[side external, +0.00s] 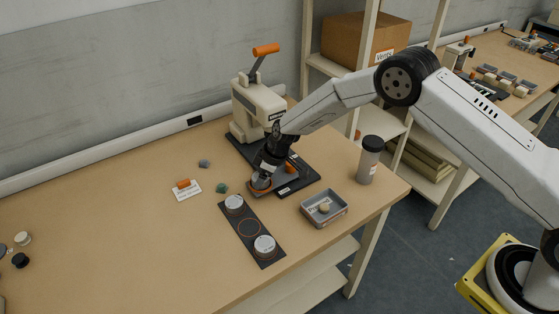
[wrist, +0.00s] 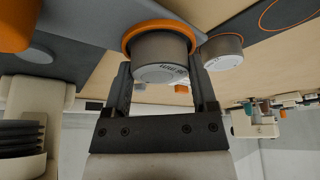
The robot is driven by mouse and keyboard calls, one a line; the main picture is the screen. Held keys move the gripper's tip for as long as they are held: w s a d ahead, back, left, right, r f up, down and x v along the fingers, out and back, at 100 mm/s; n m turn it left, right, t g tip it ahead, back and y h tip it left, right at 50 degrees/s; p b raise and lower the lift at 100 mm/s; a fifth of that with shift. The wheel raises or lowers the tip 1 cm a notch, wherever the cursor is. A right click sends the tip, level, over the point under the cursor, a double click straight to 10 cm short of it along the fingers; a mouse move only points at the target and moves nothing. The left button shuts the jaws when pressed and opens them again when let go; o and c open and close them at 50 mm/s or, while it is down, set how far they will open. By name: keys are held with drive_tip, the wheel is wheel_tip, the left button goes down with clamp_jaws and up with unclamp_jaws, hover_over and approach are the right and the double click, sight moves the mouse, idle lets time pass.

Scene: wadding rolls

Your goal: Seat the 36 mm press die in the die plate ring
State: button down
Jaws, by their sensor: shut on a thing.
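The grey 36 mm press die (wrist: 160,58) is between the fingers of my gripper (wrist: 162,78), which is shut on it. Its marked face is towards the wrist camera. The orange-rimmed die plate ring (wrist: 130,36) shows around the die's far end; whether the die is fully down in it cannot be told. In the side view my gripper (side external: 262,178) is low over the ring (side external: 252,191), at the front of the press (side external: 257,106) base. The gripper partly hides the die there.
A grey tray (side external: 340,212) and a grey bottle (side external: 369,162) stand right. A card (side external: 187,194) and small lumps (side external: 222,188) lie left. The left table is mostly clear.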

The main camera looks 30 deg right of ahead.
unclamp_jaws()
drive_tip(key=shift+r, duration=0.15)
idle(0.4)
drive_tip(key=shift+r, duration=3.85)
